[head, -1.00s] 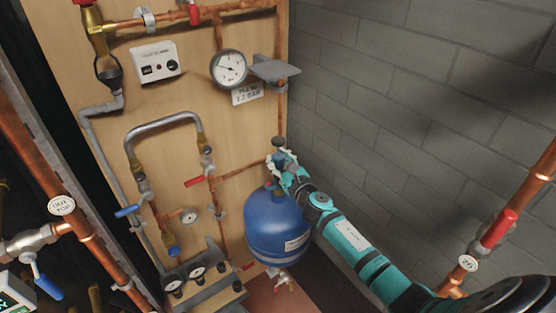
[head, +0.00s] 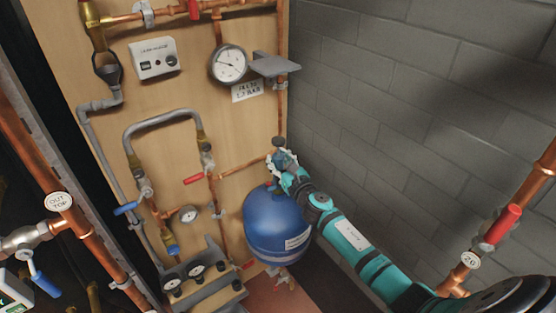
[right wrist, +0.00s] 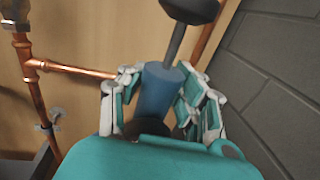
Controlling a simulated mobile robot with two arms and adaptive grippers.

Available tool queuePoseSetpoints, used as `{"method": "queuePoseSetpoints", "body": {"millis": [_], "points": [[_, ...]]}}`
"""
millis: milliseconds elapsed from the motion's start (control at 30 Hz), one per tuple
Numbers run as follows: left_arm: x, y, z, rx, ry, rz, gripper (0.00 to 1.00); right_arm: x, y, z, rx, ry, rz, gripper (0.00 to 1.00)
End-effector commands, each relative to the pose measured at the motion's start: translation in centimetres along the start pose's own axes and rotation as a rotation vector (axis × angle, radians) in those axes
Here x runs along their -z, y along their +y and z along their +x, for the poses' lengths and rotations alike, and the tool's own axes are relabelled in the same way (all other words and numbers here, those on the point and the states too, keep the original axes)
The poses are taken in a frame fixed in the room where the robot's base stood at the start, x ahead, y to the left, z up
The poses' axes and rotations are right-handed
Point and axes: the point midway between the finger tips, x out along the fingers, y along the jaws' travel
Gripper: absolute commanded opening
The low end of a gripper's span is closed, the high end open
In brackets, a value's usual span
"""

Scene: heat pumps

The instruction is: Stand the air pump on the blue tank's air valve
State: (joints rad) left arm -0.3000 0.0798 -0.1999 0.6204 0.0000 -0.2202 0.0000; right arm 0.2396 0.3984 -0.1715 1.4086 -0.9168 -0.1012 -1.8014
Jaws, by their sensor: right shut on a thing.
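The air pump (right wrist: 157,92) has a blue barrel, a grey rod and a black handle on top. My right gripper (head: 283,164) is shut around its barrel, with white and teal fingers on both sides in the right wrist view. In the head view the pump's dark handle (head: 278,142) shows above the gripper. The blue tank (head: 274,228) hangs below, against the wooden board, and the gripper is just above its top. The air valve and the pump's lower end are not clear in the head view, so I cannot tell whether they touch. My left gripper is not in view.
A copper pipe (head: 242,170) runs along the board close left of the pump. A grey shelf (head: 276,65) juts out above, beside a round gauge (head: 228,64). The grey block wall (head: 400,110) is on the right. Some open room lies between wall and tank.

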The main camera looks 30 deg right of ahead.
Motion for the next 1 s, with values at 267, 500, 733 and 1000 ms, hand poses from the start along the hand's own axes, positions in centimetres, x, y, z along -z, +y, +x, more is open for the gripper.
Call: {"method": "queuePoseSetpoints", "body": {"millis": [267,500,733,1000], "points": [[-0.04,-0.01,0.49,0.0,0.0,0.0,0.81,0.21,-0.01,0.06,-0.001,-0.004,0.0,0.0],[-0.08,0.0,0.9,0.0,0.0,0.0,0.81,0.57,-0.01,0.07,-0.001,-0.005,0.0,0.0],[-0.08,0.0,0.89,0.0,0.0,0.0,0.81,0.55,-0.01,0.07,-0.001,-0.005,0.0,0.0],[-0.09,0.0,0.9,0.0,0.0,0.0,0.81,0.68,-0.01,0.04,0.0,-0.003,0.0,0.58]]}}
